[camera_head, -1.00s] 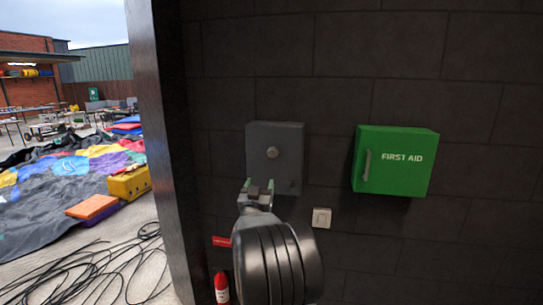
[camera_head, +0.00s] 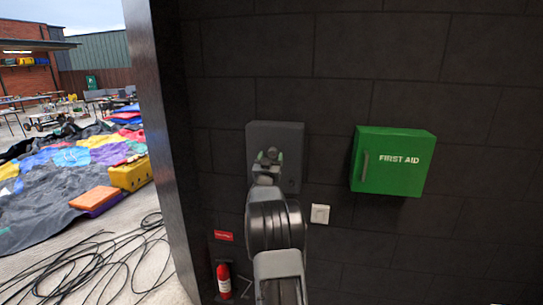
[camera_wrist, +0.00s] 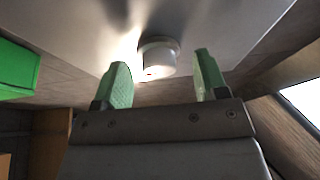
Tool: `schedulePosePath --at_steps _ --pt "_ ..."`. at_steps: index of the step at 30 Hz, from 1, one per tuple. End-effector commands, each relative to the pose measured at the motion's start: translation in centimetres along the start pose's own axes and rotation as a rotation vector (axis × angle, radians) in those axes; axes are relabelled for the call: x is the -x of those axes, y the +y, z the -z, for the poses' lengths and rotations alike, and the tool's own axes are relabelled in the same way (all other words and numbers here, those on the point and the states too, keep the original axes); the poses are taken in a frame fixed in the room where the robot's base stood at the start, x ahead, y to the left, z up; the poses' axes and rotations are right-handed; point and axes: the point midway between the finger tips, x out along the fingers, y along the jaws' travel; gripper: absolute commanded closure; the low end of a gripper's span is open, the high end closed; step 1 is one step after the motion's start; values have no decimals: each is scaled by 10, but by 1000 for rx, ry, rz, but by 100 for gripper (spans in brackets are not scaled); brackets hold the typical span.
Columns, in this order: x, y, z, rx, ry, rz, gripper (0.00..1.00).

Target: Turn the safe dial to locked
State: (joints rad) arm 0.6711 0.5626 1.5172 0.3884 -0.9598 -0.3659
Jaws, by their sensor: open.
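The grey safe (camera_head: 290,135) is mounted on the dark block wall, and its door looks closed. Its round dial (camera_wrist: 158,56) shows in the wrist view as a pale knob with a small red mark. My gripper (camera_head: 268,155) is in front of the safe and covers most of the dial in the head view. In the wrist view my gripper (camera_wrist: 162,82) has its two green fingertips apart, with the dial ahead of the gap between them. The fingers do not appear to touch the dial. The dial's setting cannot be read.
A green first aid box (camera_head: 393,162) juts from the wall right of the safe. A red extinguisher (camera_head: 223,281) stands lower left. A dark post (camera_head: 165,150) borders the left side, with cables (camera_head: 110,262) beyond.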

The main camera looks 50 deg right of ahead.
Motion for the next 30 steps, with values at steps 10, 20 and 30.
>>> schedulePosePath --at_steps 10,20,30 --pt "-3 0 0 0 0 0 34" --pt "-3 0 0 0 0 0 63" --pt "-4 1 -1 6 2 2 82"
